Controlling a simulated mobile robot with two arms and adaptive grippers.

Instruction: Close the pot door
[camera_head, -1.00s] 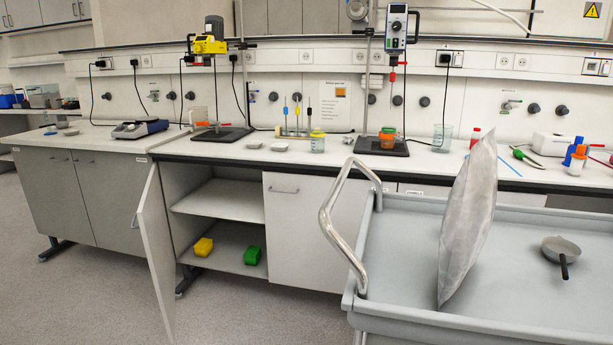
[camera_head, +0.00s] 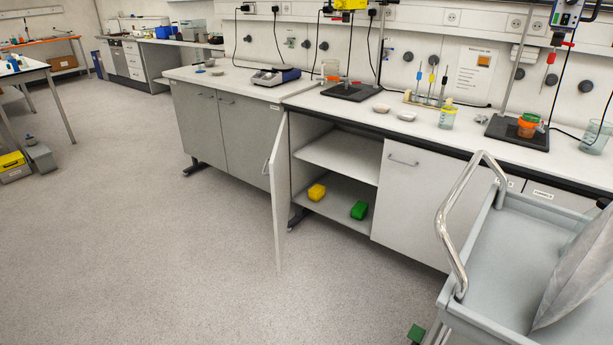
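The only open door is a grey cabinet door (camera_head: 279,195) under the lab bench. It is hinged at the left side of the open cabinet and stands swung out into the room. Inside the cabinet (camera_head: 340,157) are two shelf levels. A yellow block (camera_head: 317,192) and a green block (camera_head: 359,210) lie on the lower one. No pot with a door shows. Neither of my grippers is in the view.
A grey cart (camera_head: 500,255) with a metal handle (camera_head: 462,215) and a grey bag (camera_head: 580,270) stands at the right, near the bench. A closed cabinet (camera_head: 212,130) stands left of the open door.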

